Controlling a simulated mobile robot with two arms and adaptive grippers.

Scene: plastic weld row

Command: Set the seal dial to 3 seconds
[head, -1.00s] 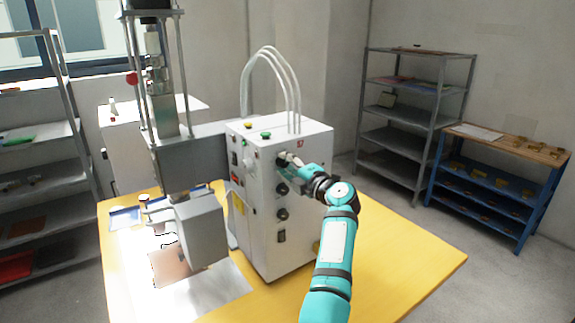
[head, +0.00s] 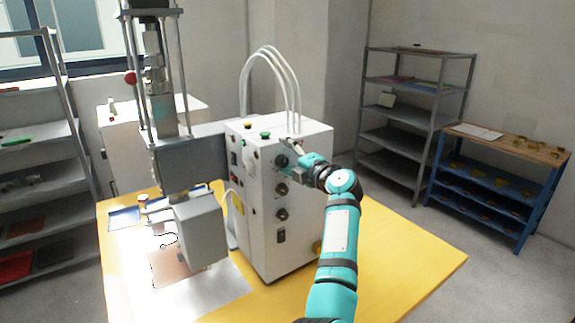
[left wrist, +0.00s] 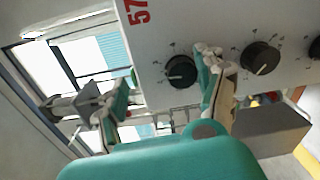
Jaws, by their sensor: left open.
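The white control box (head: 262,225) has a column of black dials on its face. The top dial (head: 283,161) is the one nearest the red number; in the left wrist view this dial (left wrist: 181,71) has small scale marks around it. The middle dial (left wrist: 260,57) and part of a third dial (left wrist: 315,48) also show there. I cannot read which one is the seal dial, or its setting. My left gripper (head: 297,155) is open just in front of the top dial. In the left wrist view its fingers (left wrist: 155,85) are spread, with the top dial nearer the right finger.
The box stands on a yellow table (head: 400,255) beside a grey press head (head: 201,230). Green buttons (head: 265,134) and white hoses (head: 292,95) are on the box's top. A grey shelf (head: 405,140) and a blue bench (head: 490,185) stand at the right.

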